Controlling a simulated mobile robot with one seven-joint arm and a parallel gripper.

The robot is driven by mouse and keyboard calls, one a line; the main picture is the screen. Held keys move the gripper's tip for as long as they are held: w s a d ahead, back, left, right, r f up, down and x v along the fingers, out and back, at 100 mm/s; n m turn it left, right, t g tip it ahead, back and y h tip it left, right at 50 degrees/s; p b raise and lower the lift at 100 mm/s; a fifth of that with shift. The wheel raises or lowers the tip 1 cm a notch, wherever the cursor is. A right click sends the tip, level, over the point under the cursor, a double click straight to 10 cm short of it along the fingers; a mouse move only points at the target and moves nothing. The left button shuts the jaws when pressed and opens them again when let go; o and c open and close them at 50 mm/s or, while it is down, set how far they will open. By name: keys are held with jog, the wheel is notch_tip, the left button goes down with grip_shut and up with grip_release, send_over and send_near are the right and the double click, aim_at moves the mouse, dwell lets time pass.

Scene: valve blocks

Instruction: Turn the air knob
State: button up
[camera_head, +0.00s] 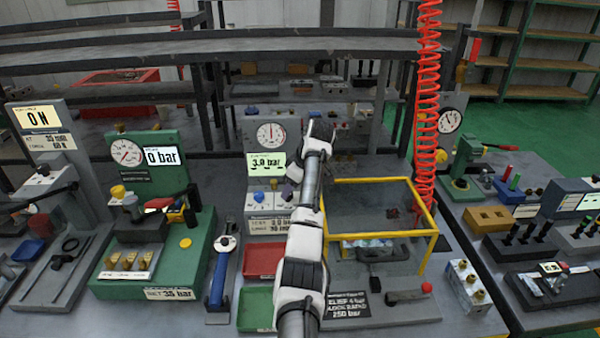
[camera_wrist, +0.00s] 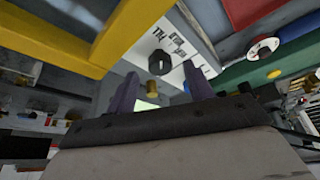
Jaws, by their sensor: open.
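A grey panel (camera_head: 266,135) with a round gauge and a lit "3.0 bar" display stands in the middle of the head view. A dark round knob (camera_wrist: 159,64) on a white lettered face shows between and beyond the fingertips. I cannot tell which knob is the air knob, or whether anything is touched.
A yellow-framed cage (camera_head: 385,180) stands right of my arm; its yellow bar (camera_wrist: 115,40) is close in the wrist view. A green gauge unit (camera_head: 150,245) stands left. Red (camera_head: 264,261) and green (camera_head: 256,308) trays are below the panel. A red coiled hose (camera_head: 428,100) hangs right.

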jog(key=v, duration=1.2)
jog(key=shift+p, duration=0.4)
